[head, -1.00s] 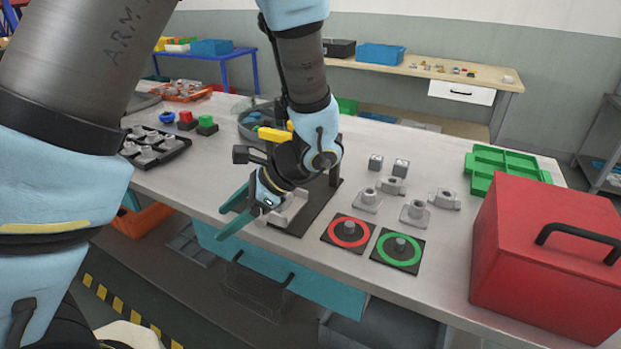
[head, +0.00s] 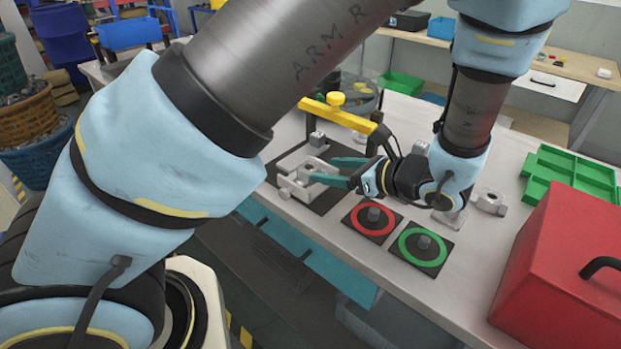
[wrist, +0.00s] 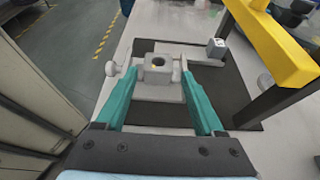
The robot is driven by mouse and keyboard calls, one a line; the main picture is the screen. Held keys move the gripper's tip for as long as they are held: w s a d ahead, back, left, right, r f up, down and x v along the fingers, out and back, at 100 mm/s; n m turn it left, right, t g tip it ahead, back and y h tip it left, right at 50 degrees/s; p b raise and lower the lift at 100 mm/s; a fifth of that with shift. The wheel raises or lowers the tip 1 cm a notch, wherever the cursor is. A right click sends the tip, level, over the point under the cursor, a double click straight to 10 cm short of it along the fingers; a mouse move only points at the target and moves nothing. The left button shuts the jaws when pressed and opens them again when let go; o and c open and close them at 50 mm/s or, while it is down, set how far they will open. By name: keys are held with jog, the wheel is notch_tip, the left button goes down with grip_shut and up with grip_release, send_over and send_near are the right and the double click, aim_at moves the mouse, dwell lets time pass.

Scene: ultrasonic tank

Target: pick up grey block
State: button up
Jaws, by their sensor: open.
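A grey block with a dark round hole (wrist: 158,68) shows in the wrist view, resting on a lighter grey fixture (wrist: 158,92) between my two teal fingers. In the head view the grey fixture (head: 297,186) sits on a dark plate (head: 327,200) at the table's front edge. My gripper (head: 324,170), also in the wrist view (wrist: 155,76), is open and empty, its fingers on either side of the block with gaps. Whether they touch anything below is hard to tell. A small grey cube (head: 317,140) stands behind, also in the wrist view (wrist: 216,48).
Red-ringed (head: 357,222) and green-ringed (head: 408,250) pads lie to the right. A red box (head: 560,250) and green tray (head: 570,170) stand further right.

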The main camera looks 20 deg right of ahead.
aim_at(306, 167)
jog(key=b+x, duration=0.3)
jog(key=x, duration=0.3)
jog(key=shift+w+a, duration=0.15)
jog(key=shift+a, duration=0.1)
grip_shut()
dwell(0.3)
